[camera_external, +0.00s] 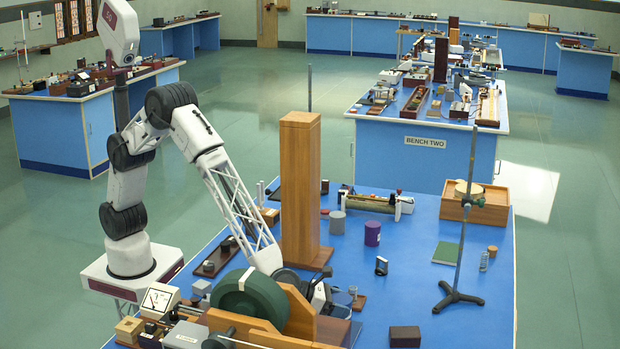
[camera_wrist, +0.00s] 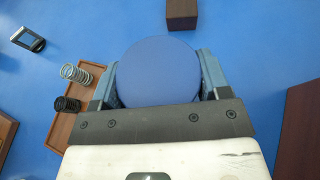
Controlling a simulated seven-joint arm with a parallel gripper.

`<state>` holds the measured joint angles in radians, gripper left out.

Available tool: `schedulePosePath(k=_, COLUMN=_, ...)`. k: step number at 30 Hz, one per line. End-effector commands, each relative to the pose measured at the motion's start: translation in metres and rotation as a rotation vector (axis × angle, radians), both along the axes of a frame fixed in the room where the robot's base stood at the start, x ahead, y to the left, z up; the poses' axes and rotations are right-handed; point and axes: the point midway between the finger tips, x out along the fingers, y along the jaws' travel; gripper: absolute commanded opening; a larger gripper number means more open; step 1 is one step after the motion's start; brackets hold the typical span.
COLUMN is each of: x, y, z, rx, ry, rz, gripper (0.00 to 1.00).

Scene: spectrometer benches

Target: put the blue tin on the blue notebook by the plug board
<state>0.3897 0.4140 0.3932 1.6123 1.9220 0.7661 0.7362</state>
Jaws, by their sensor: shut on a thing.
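In the wrist view, a round blue tin (camera_wrist: 160,71) sits between the two fingers of my gripper (camera_wrist: 158,80), seen from above by its flat lid. The fingers are shut on its sides. I cannot make out a blue notebook or a plug board in either view. The bench top is itself blue.
A wooden tray with springs (camera_wrist: 72,72) lies left of the tin. A dark block (camera_external: 405,336) is ahead, also seen in the wrist view (camera_wrist: 182,14). A tall wooden column (camera_external: 300,190), the green wheel (camera_external: 250,298) and a stand (camera_external: 458,296) are obstacles. Mid-bench is fairly clear.

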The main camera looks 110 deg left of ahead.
Motion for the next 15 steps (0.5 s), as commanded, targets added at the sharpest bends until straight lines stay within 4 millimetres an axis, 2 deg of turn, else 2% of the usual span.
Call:
schedulePosePath(k=5, x=0.0003, y=-0.0002, z=-0.0109, rx=0.0, ry=-0.001, rz=-0.001, gripper=0.43)
schedulePosePath(k=15, x=0.0003, y=-0.0002, z=-0.0128, rx=0.0, ry=-0.001, rz=-0.001, gripper=0.43)
